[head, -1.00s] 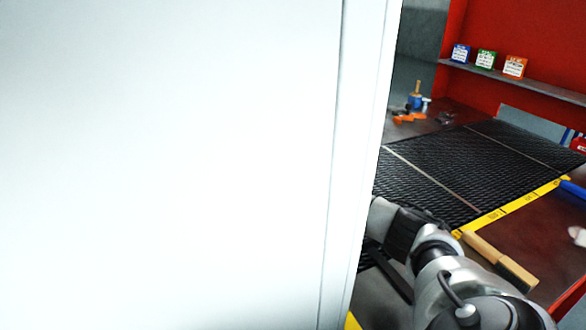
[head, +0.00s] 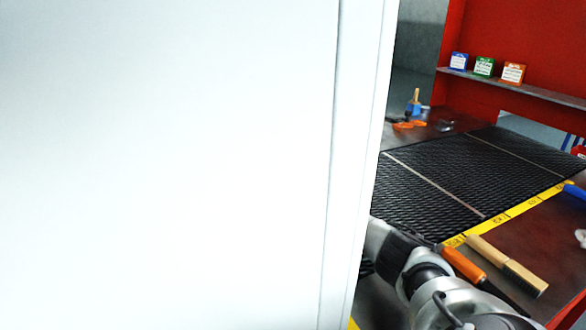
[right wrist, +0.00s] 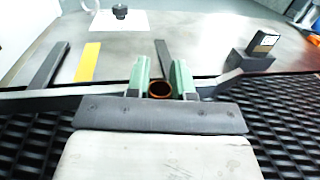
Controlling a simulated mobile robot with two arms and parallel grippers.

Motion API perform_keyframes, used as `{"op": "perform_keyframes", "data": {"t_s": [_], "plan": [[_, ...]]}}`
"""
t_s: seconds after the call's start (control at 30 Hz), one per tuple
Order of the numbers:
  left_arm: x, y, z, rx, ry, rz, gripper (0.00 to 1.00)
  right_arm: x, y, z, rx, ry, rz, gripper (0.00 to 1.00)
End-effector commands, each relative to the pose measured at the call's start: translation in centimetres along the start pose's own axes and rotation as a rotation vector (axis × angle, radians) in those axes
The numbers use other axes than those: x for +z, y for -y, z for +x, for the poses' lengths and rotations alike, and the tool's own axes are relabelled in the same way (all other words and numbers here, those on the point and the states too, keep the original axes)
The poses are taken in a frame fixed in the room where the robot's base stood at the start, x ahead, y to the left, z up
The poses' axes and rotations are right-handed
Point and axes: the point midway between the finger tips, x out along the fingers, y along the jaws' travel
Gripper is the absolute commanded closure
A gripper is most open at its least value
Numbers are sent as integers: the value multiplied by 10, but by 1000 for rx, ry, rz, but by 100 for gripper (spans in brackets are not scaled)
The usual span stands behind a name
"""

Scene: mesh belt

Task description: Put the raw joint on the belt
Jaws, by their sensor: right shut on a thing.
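In the right wrist view, my right gripper (right wrist: 161,76) has green finger pads on either side of a small copper-coloured, ring-ended piece (right wrist: 160,90), which looks like the raw joint. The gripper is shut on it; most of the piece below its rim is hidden. The black mesh belt (right wrist: 285,120) shows at both sides of the gripper there. In the head view the mesh belt (head: 455,180) lies at the right with a yellow edge strip. My right arm shows at the lower right, its gripper hidden. My left gripper is not seen.
A large white panel (head: 170,165) blocks most of the head view. A wooden-handled brush (head: 507,265) and an orange-handled tool (head: 464,263) lie in front of the belt. Small boxes stand on a shelf (head: 515,85). In the wrist view, a dark block (right wrist: 250,63) stands on the grey surface.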

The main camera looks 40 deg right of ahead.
Motion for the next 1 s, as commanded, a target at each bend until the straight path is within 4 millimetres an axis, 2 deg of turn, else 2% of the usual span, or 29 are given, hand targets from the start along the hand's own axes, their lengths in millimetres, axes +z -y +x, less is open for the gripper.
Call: {"op": "perform_keyframes", "data": {"t_s": [0.17,0.2,0.33,0.7,0.87,1.0], "plan": [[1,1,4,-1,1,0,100,-4,0,0,0,1,0,100],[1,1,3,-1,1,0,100,-3,0,0,0,0,0,71],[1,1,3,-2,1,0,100,-3,0,0,0,0,0,52],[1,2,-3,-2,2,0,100,3,0,0,0,0,0,52],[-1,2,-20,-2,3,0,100,4,0,-17,1,-3,-3,52],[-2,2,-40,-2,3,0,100,5,0,-41,2,-4,-4,52]]}}
